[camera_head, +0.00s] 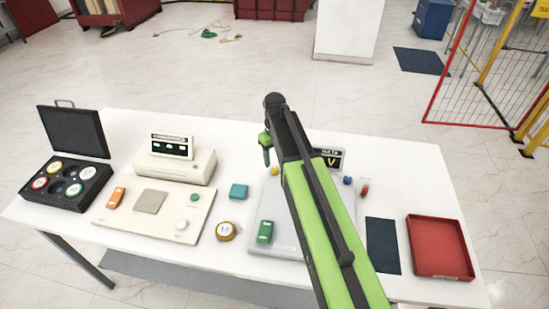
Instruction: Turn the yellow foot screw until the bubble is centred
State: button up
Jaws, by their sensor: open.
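A small yellow knob (275,170) shows at the back left of a light grey device (285,238) on the table, and I take it as the yellow foot screw. My green and black arm crosses the device and hides much of it. My gripper (266,150) hangs at the arm's far end, a little above and left of the yellow knob in the picture, with no object seen in it. Its fingers are mostly hidden. A small blue knob (347,180) shows to the right of the arm. I cannot make out the bubble.
A red-framed fence (490,85) stands beyond.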

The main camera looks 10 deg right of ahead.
aim_at(275, 168)
notch_tip(275, 168, up, 12)
jog(key=p, duration=1)
jog(key=shift+r+p, duration=0.2)
jog(key=shift+p, duration=0.1)
jog(key=shift+f, duration=0.1)
